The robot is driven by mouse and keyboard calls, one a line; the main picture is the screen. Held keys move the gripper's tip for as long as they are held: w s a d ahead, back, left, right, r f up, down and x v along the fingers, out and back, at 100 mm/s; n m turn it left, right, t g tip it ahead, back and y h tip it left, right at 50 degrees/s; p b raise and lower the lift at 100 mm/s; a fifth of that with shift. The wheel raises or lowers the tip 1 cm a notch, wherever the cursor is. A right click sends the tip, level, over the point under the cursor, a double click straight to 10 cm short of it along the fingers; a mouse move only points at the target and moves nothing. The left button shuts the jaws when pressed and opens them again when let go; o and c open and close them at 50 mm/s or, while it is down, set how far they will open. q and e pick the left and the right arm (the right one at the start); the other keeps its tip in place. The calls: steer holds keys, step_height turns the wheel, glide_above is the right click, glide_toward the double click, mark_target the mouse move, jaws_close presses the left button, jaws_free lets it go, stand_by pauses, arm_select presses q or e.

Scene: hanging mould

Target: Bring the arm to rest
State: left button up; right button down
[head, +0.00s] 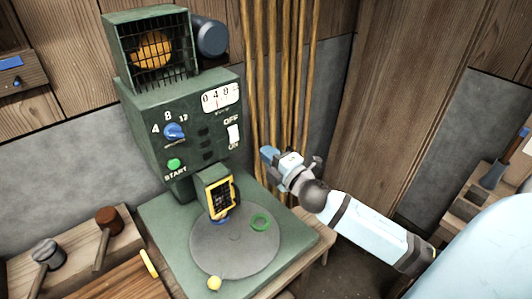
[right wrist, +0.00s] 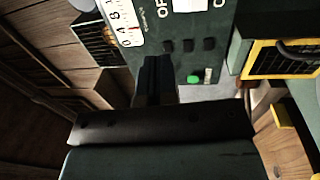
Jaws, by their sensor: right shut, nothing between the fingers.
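My right arm (head: 365,225) reaches in from the right in the head view. Its gripper (head: 268,154) is shut and empty, in the air to the right of the green machine (head: 190,120), apart from it. In the right wrist view the shut dark fingers (right wrist: 154,72) point toward the machine's front panel (right wrist: 215,45). The machine carries a blue dial (head: 174,131), a green start button (head: 174,164), a white OFF/ON switch (head: 234,133) and a gauge (head: 221,97). My left gripper is not in view.
Tall wooden poles (head: 285,70) stand behind my gripper. Mallets (head: 107,222) lie on the left bench. A shelf (head: 490,190) is at right.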

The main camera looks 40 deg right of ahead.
stand_by(0.3)
steer(key=s+a+f+m+g+y+p, duration=0.1)
steer(key=s+a+f+m+g+p, duration=0.1)
steer(key=s+a+f+m+g, duration=0.2)
steer(key=s+a+f+m+g+y+p, duration=0.1)
steer(key=s+a+f+m+g, duration=0.3)
steer(key=s+a+f+m, duration=0.7)
steer(key=s+a+f+p, duration=0.1)
steer(key=s+a+f, duration=0.1)
steer(key=s+f, duration=0.4)
step_height(320, 180, down, 2)
steer(key=shift+a+f+y+p, duration=0.1)
steer(key=shift+a+y+p, duration=0.1)
steer(key=shift+y+p, duration=0.1)
